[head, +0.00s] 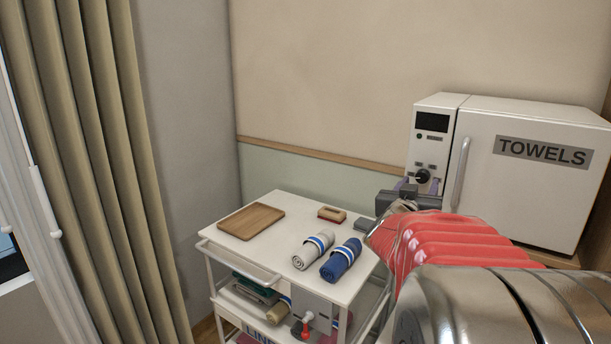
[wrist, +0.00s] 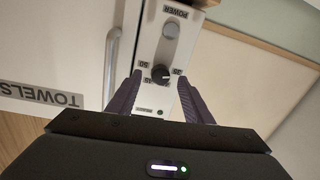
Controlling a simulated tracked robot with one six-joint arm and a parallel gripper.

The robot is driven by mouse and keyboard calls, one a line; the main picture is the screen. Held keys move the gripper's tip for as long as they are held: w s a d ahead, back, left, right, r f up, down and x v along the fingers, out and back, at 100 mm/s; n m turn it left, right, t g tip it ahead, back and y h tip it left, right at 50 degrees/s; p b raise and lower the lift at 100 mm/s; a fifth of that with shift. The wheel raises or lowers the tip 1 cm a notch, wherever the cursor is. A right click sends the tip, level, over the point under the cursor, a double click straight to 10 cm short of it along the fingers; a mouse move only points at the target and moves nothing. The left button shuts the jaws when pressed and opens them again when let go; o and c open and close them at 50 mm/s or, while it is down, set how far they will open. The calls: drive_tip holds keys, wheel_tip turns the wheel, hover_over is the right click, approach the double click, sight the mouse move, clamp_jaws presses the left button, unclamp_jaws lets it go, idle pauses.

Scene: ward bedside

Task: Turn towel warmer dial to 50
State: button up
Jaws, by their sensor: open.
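The towel warmer (head: 540,165) is a white cabinet with a TOWELS label and a vertical door handle, at the right of the head view. Its control panel, left of the door, carries a black dial (head: 423,176) below a dark display (head: 432,122). In the wrist view the picture is turned over, and the dial (wrist: 160,74) sits among printed numbers, with a POWER button (wrist: 171,30) above it. My gripper (wrist: 158,82) is open and empty, its two fingers on either side of the dial in the picture. I cannot tell whether they touch it.
A white cart (head: 290,225) stands left of the warmer. It holds a wooden tray (head: 251,220), a rolled white towel (head: 312,250), a rolled blue towel (head: 341,259) and a small brush-like block (head: 331,214). A curtain (head: 95,150) hangs at the left.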

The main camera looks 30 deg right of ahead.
sight(422, 179)
drive_tip(key=shift+x, duration=1.5)
drive_tip(key=c, duration=0.9)
drive_tip(key=shift+w+a, duration=0.1)
drive_tip(key=shift+a, duration=0.15)
drive_tip(key=shift+c, duration=0.8)
drive_tip(key=shift+d, duration=0.25)
drive_tip(key=shift+m, duration=0.3)
